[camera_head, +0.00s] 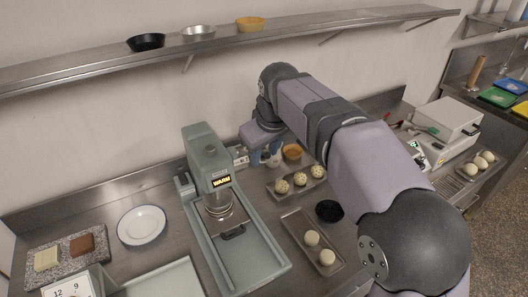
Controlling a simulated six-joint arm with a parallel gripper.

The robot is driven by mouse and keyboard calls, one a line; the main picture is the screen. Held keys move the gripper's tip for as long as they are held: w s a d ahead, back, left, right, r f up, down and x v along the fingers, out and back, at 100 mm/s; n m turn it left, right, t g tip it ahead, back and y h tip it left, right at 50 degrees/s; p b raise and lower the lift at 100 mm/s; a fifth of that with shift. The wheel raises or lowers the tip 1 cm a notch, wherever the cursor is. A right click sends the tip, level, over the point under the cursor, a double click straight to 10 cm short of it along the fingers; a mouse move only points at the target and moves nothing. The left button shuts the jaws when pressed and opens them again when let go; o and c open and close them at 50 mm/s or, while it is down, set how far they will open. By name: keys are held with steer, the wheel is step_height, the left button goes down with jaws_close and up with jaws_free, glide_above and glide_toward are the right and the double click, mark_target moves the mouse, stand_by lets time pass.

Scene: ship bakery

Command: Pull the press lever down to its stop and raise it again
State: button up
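The press (205,160) is a grey-green machine at the centre left, with a lit display reading "WARM" (221,181). Under its head is a round metal plate stack (219,204) above a long bed (262,262) with a dark handle (233,232). I cannot clearly make out the press lever. My gripper (266,156) is right of the press head, near the back wall, pointing down. Its blue fingers look apart, with something pale between or behind them. It does not visibly touch the press.
A white plate (141,226) and a speckled board (67,256) are left. A shelf (300,35) runs above. My arm hides part of the counter.

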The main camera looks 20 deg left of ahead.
steer(key=shift+x, duration=0.75)
steer(key=shift+c, duration=0.4)
jaws_close()
steer(key=r+p, duration=0.1)
steer(key=p, duration=0.2)
steer(key=shift+w+a+r, duration=0.15)
steer(key=shift+w, duration=0.05)
steer(key=p, duration=0.3)
steer(key=w+a+r+g+h+p, duration=0.1)
steer(key=p, duration=0.2)
steer(key=shift+r, duration=0.3)
steer(key=shift+w+a+r+g+h+p, duration=0.3)
steer(key=shift+w+a+r+p, duration=0.1)
steer(key=shift+p, duration=0.45)
steer(key=shift+w+a+r+p, duration=0.25)
steer(key=shift+r+p, duration=0.1)
steer(key=shift+p, duration=0.1)
steer(key=shift+g+h, duration=0.3)
